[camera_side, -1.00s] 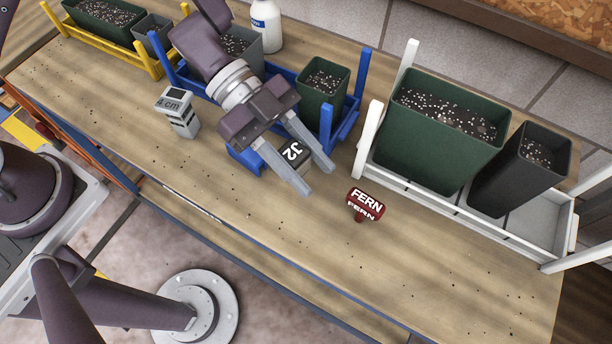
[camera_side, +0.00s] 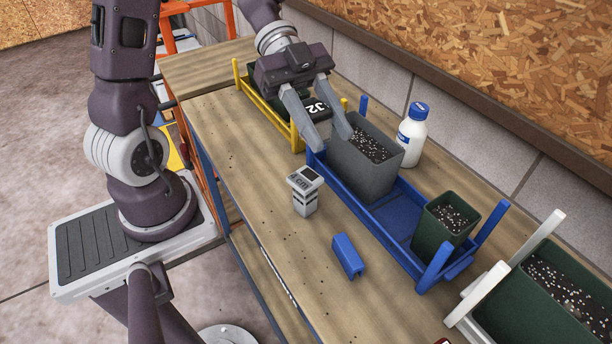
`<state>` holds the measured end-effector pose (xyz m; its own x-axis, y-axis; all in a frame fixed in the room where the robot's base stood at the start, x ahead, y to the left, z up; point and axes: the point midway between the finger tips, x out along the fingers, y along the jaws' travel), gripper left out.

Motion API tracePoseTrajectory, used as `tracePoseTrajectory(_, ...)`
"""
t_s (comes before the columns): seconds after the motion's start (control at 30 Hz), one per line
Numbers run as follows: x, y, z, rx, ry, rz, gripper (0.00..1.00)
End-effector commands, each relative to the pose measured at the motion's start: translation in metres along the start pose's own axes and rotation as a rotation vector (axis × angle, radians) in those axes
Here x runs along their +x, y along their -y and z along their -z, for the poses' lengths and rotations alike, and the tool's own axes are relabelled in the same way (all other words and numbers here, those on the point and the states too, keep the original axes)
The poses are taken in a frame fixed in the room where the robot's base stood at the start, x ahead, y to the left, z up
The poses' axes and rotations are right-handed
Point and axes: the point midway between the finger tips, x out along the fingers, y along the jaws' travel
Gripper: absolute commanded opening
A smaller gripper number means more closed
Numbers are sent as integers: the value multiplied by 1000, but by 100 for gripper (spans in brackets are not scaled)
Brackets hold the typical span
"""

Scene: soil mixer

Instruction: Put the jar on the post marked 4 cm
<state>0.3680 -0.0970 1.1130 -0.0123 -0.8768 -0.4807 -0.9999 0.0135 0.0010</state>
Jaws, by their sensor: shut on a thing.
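The jar (camera_side: 318,110), dark with a white "J2" label, is between the fingers of my gripper (camera_side: 326,138). The gripper is shut on it and holds it up in the air, in front of the yellow crate and grey pot in the picture. The jar's lower part is hard to make out. The grey post (camera_side: 304,194), with a small dark-and-white label whose "cm" shows, stands upright on the bench, below the gripper in the picture and apart from it. Its top is bare.
A blue block (camera_side: 347,257) lies bare on the bench. A blue crate (camera_side: 386,218) holds a grey pot (camera_side: 367,172) and a green pot (camera_side: 445,224). A yellow crate (camera_side: 268,101), white bottle (camera_side: 412,138) and white crate (camera_side: 478,296) stand along the bench. Bench around the post is clear.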

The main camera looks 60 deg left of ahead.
Motion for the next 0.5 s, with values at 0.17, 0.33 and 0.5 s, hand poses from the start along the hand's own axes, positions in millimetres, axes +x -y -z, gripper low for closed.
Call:
tracePoseTrajectory(0.17, -8, -9, -19, -14, -6, 13, 0)
tracePoseTrajectory(0.33, 8, -9, -50, -11, -5, 13, 0)
tracePoseTrajectory(0.5, 25, -9, -79, -12, -7, 13, 0)
